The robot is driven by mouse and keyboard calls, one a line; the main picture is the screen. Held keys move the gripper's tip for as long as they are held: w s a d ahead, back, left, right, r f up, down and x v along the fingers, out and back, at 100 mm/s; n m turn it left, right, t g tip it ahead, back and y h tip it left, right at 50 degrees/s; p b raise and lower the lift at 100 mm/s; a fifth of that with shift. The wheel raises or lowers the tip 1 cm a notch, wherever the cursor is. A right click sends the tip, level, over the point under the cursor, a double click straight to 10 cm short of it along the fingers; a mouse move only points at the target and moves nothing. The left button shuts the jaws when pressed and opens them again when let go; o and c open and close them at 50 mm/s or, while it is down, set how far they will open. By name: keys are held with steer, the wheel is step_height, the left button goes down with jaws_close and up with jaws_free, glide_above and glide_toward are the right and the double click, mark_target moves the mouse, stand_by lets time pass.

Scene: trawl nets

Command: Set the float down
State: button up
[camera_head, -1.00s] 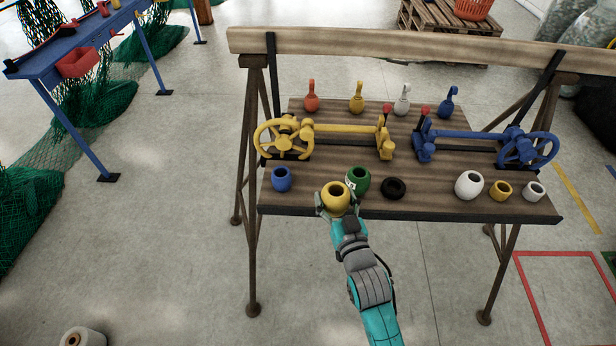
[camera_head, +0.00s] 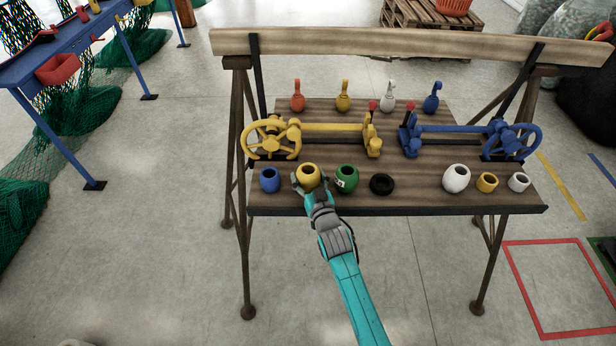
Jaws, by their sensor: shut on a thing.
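The yellow float (camera_head: 308,176) is a round barrel with a dark hole in its top. It is at the front edge of the wooden bench (camera_head: 400,202), in the gap between a blue float (camera_head: 270,180) and a green float (camera_head: 346,178). My gripper (camera_head: 307,186) is shut on the yellow float from the front side. The float is upright. Whether its underside touches the bench is hidden by my gripper.
A black ring (camera_head: 382,184), a large white float (camera_head: 456,178), a small yellow float (camera_head: 487,182) and a small white float (camera_head: 518,182) stand along the front. Behind are a yellow wheel mechanism (camera_head: 270,138) and a blue one (camera_head: 512,140).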

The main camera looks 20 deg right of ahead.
steer(key=shift+f, duration=0.15)
steer(key=o, duration=1.1)
steer(key=shift+o, duration=0.2)
steer(key=s, duration=1.2)
